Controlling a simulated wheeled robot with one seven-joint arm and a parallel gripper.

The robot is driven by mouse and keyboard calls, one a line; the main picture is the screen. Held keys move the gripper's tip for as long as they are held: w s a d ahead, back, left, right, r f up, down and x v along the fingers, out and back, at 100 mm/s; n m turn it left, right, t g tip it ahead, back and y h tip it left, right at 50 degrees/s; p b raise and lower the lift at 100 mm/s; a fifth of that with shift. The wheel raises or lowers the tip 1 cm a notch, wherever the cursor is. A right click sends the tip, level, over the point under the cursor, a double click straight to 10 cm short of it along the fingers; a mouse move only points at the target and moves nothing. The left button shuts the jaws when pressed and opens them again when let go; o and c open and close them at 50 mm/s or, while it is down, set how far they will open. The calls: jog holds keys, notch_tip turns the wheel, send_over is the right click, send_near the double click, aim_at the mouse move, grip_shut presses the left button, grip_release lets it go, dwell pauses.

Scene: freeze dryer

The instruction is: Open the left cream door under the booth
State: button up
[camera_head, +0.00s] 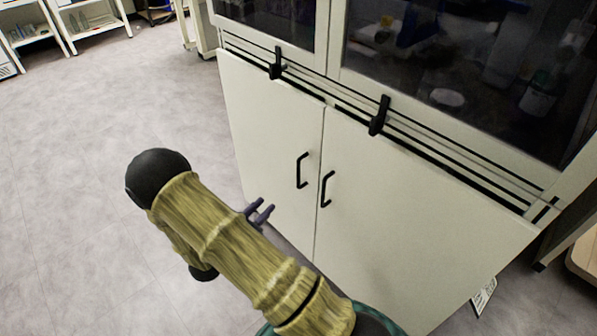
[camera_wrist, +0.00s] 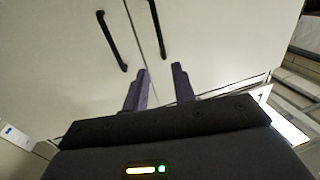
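The left cream door (camera_head: 268,135) under the booth is shut, level with the right cream door (camera_head: 400,215) along a thin seam. Its black bar handle (camera_head: 301,170) stands upright near the seam, and it also shows in the wrist view (camera_wrist: 112,41). The right door has a matching black handle (camera_head: 326,189). My gripper (camera_head: 265,208) has two purple fingers, apart and empty, in front of the left door and lower than its handle. In the wrist view the open fingers (camera_wrist: 158,78) point toward the doors, with both handles beyond them.
Above the doors is the booth's glass front (camera_head: 465,75), with black latches (camera_head: 379,115) on its lower frame. Grey floor (camera_head: 85,190) lies open to the left. White shelves (camera_head: 85,20) stand at the far left. A pale panel (camera_head: 484,296) leans by the booth's right side.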

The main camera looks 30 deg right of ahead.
jog(key=shift+d, duration=0.1)
jog(key=b, duration=0.2)
send_over(299, 185)
jog(key=shift+w+d, duration=0.1)
jog(key=shift+w, duration=0.25)
jog(key=shift+c, duration=0.2)
grip_shut()
